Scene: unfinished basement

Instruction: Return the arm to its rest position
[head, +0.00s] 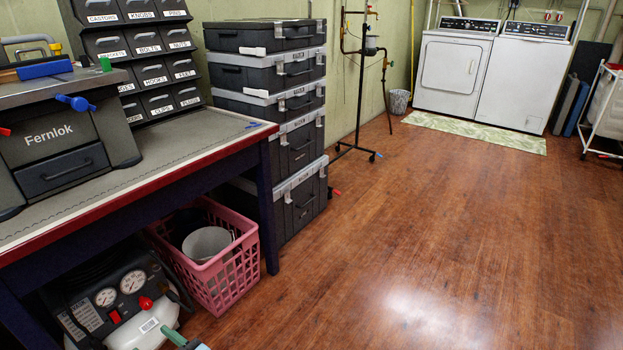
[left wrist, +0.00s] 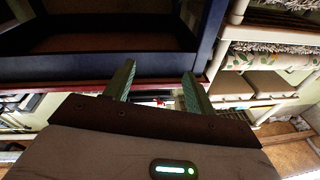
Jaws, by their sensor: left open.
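My left gripper (left wrist: 159,69) shows in the left wrist view. Its two green fingers stand apart and nothing is held between them. A small teal piece at the bottom edge of the head view looks like part of this gripper; most of it is cut off. It is low, in front of the pink basket (head: 222,277) and beside the air compressor (head: 128,300). My right gripper is in neither view.
The workbench (head: 180,165) with a grey Fernlok machine (head: 60,140) is at the left. Stacked black cases (head: 300,145) stand behind it. Open wooden floor (head: 440,230) fills the right. A dark blue frame (left wrist: 215,40) and cream shelves (left wrist: 262,85) lie beyond the fingers.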

